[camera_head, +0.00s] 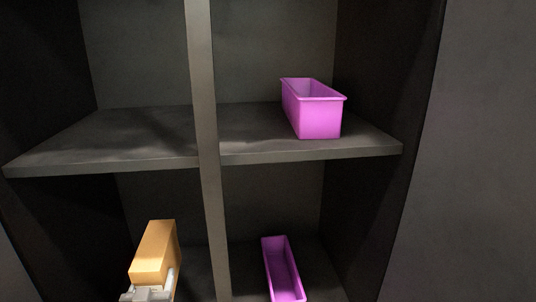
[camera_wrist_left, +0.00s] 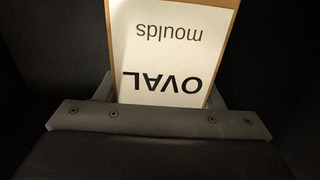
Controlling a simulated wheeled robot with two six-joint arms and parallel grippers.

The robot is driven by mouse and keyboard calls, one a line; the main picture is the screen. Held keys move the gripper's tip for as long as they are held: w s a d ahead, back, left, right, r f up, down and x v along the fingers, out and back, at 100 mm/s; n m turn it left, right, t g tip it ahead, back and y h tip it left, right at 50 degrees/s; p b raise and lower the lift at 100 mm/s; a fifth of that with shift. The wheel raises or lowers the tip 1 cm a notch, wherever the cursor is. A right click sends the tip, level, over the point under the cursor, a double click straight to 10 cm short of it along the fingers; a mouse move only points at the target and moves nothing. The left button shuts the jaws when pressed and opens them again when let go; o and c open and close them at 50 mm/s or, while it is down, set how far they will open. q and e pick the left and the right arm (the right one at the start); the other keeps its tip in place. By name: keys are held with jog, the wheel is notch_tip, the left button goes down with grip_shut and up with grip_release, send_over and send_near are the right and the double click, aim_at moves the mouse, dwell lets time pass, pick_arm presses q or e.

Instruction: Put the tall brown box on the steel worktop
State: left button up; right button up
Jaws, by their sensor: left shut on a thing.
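The tall brown box (camera_head: 158,246) is at the lower left of the head view, in front of the lower left shelf compartment. My left gripper (camera_head: 150,294) is shut on it at its lower end, at the bottom edge of the view. In the left wrist view the box (camera_wrist_left: 223,50) stands between the fingers of my left gripper (camera_wrist_left: 160,90), with a white label reading "OVAL moulds" upside down. Whether the box touches the shelf is hidden. The steel worktop is not in view. My right gripper is not in view.
A dark shelf unit (camera_head: 120,150) with an upright post (camera_head: 203,120) fills the head view. A purple bin (camera_head: 318,117) stands on the upper right shelf. Another purple bin (camera_head: 283,268) is in the lower right compartment. The upper left shelf is bare.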

pick_arm(q)
jog(key=s+d+r+m+h+b, duration=0.1)
jog(key=s+d+r+b, duration=0.1)
jog(key=d+b, duration=0.3)
jog(key=s+d+r+m+h+b, duration=0.1)
jog(key=s+d+r+h+b, duration=0.1)
jog(key=d+b, duration=0.4)
jog(key=shift+s+d+r+b, duration=0.25)
jog(key=shift+s+r+b, duration=0.1)
jog(key=shift+r+b, duration=0.25)
